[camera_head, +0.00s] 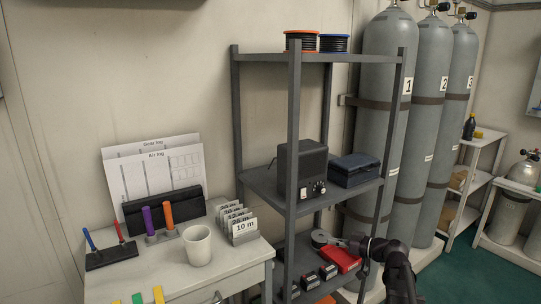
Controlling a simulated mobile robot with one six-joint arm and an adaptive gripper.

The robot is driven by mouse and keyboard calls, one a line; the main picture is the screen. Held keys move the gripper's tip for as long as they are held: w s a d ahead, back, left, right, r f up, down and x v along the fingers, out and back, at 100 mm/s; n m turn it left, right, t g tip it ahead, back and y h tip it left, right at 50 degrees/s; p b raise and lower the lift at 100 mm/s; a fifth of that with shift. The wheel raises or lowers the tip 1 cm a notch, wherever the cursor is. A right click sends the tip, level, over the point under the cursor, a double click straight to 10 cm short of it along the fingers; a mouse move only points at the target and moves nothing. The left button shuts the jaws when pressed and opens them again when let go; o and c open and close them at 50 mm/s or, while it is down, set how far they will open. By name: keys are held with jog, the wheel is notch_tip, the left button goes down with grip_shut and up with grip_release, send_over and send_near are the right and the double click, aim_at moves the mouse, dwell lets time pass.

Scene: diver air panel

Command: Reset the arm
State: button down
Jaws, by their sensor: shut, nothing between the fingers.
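My gripper (358,242) is at the lower right of the view, at the end of my dark arm, in front of the grey shelf rack (293,140). It is small and dark in the picture; its jaws are shut and hold nothing. It appears in front of the rack's lower shelf, next to a red case (341,260). I cannot tell whether it touches the rack or the case.
A desk (240,268) at the left bears a white mug (197,246), pens and depth cards (243,230). A black box (302,170) and a blue case (354,170) sit on the middle shelf. Tall cylinders (392,130) stand behind at right. Green floor (470,265) shows right of my arm.

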jog(key=s+a+f+m+g+h, duration=0.3)
jog(key=s+a+f+g+h, duration=0.25)
jog(key=s+f, duration=0.4)
jog(key=s+d+f+m+g+h, duration=0.25)
jog(key=s+f+m+h, duration=0.3)
jog(key=s+h, duration=0.35)
notch_tip(320, 180, up, 25)
jog(key=y+p, duration=0.1)
jog(key=p, duration=2.3)
jog(key=shift+s+a+f+g+p, duration=0.15)
jog(key=shift+s+f+g+p, duration=0.05)
jog(key=shift+s+g+p, duration=0.25)
jog(key=shift+m, duration=0.25)
